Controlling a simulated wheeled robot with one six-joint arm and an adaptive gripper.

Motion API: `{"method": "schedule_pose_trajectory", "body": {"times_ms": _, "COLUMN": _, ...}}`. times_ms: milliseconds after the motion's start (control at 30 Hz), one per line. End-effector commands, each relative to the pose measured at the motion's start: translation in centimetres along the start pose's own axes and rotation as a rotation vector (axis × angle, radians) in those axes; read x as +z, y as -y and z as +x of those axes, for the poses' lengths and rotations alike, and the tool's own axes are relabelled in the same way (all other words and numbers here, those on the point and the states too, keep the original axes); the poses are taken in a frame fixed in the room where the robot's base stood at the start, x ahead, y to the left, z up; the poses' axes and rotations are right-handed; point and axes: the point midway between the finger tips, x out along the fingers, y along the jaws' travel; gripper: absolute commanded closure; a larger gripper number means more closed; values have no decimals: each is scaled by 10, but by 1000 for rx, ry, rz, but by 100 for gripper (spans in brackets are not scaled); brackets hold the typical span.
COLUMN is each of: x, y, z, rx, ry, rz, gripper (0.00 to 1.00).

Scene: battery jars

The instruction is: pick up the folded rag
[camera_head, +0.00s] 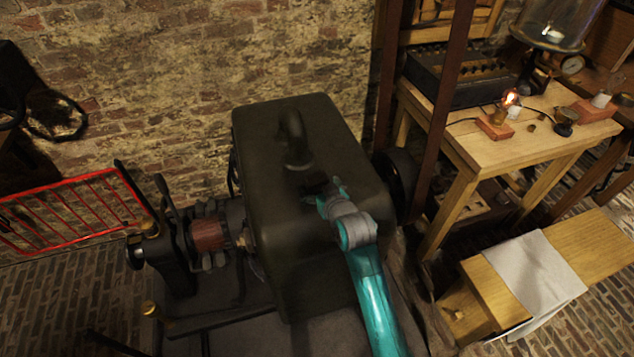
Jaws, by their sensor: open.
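A pale grey-white cloth (535,272) lies draped over a low wooden bench (597,242) at the lower right, with its near end hanging over the edge. It is the only cloth I can make out, and I cannot tell whether it is the folded rag. My gripper (318,187) is at the end of my teal arm, in front of or above the dark boxy machine housing (275,225), well left of the cloth. The gripper is open; its fingers are small and dark against the housing. I see nothing held in it.
The housing has a curved handle (293,135) on top, close to my gripper. A wooden table (455,130) with a small lit lamp (510,98) and a glass jar (553,22) stands at the upper right. A dark upright post (445,95) rises before it. A red rail (70,212) is at left.

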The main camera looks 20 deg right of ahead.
Motion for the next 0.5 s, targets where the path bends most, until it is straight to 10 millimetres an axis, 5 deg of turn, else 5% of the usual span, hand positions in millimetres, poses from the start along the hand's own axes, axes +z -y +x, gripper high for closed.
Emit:
{"method": "schedule_pose_trajectory", "body": {"times_ms": 133, "x": 0, "y": 0, "z": 0, "rx": 0, "ry": 0, "rz": 0, "gripper": 9}}
{"method": "schedule_pose_trajectory", "body": {"times_ms": 367, "x": 0, "y": 0, "z": 0, "rx": 0, "ry": 0, "rz": 0, "gripper": 65}}
{"method": "schedule_pose_trajectory", "body": {"times_ms": 500, "x": 0, "y": 0, "z": 0, "rx": 0, "ry": 0, "rz": 0, "gripper": 66}}
